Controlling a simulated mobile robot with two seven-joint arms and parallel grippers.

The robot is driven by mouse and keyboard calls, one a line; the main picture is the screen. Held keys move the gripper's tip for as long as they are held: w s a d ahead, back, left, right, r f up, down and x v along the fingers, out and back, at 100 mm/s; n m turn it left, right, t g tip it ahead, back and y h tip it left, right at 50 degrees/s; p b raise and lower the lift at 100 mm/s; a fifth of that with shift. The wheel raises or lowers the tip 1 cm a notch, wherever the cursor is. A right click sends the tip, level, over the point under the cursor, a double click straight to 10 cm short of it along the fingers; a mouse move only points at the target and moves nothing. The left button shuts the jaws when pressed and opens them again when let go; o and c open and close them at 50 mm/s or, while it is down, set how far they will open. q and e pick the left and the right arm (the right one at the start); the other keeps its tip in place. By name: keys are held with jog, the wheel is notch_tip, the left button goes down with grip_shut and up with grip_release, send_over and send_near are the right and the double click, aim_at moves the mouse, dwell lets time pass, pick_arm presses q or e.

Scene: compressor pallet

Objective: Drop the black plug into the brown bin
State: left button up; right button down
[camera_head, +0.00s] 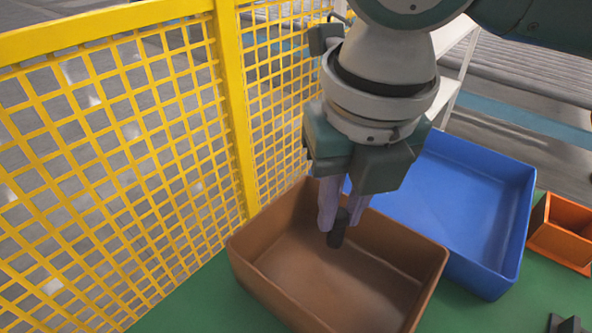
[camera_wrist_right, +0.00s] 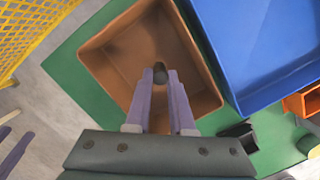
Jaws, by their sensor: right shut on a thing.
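My right gripper (camera_head: 343,222) is shut on the black plug (camera_head: 338,235). It points down and holds the plug above the brown bin (camera_head: 262,284), inside the outline of its rim in the head view. In the right wrist view the plug (camera_wrist_right: 160,73) shows between the tips of the purple fingers (camera_wrist_right: 160,82), with the brown bin (camera_wrist_right: 107,83) behind it. The bin's visible floor looks empty. Purple finger-like parts at the lower left of the right wrist view look like my left gripper (camera_wrist_right: 14,152); its jaws are cut off and unclear.
A blue bin (camera_head: 455,205) stands right of the brown bin, and a small orange bin (camera_head: 562,233) lies beyond it. A yellow mesh fence (camera_head: 235,110) rises close behind and left. A dark part (camera_head: 567,325) lies on the green surface (camera_head: 205,305) at lower right.

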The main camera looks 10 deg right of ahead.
jog(key=c, duration=0.7)
grip_release()
notch_tip(320, 180, up, 10)
jog(key=s+p, duration=0.1)
jog(key=shift+s+p, duration=0.25)
jog(key=shift+p, duration=0.15)
